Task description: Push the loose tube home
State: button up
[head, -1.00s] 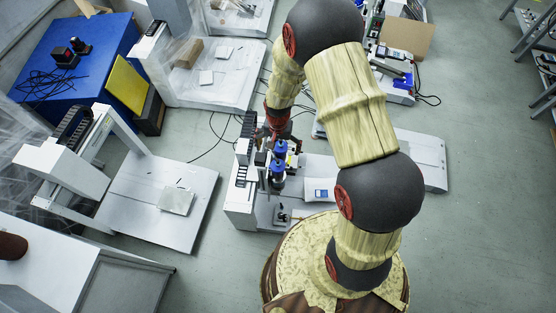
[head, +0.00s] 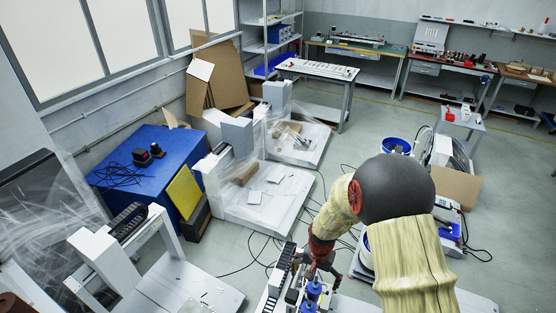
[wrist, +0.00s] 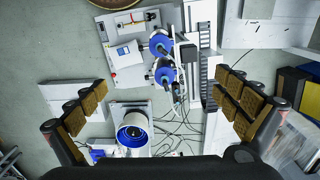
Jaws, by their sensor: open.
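My gripper (wrist: 163,105) is open and empty in the wrist view, its padded fingers wide apart at the left and right. Between and beyond them is the screwdriver gantry, with two blue-and-black cylindrical parts, one upper (wrist: 160,43) and one lower (wrist: 165,73). A black cable chain (wrist: 204,75) runs beside them. I cannot single out the loose tube; thin dark lines spread below the blue parts, too small to tell apart. In the head view my gripper (head: 320,266) hangs over the gantry's blue parts (head: 313,292), which the bottom edge partly cuts off. I see no contact.
In the head view a blue table (head: 150,165), a yellow panel (head: 184,191) and another gantry (head: 265,195) stand left.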

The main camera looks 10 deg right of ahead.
jog(key=s+r+n+t+b, duration=0.2)
jog(key=s+r+n+b, duration=0.1)
jog(key=s+r+b, duration=0.4)
jog(key=s+r+n+t+b, duration=0.3)
jog(key=s+r+b, duration=0.4)
jog(key=s+r, duration=0.5)
notch_tip(320, 180, up, 6)
jog(key=shift+s+n+t, duration=0.3)
jog(key=shift+s+n, duration=0.05)
jog(key=shift+n, duration=0.05)
jog(key=shift+r, duration=0.15)
jog(key=shift+p, duration=0.45)
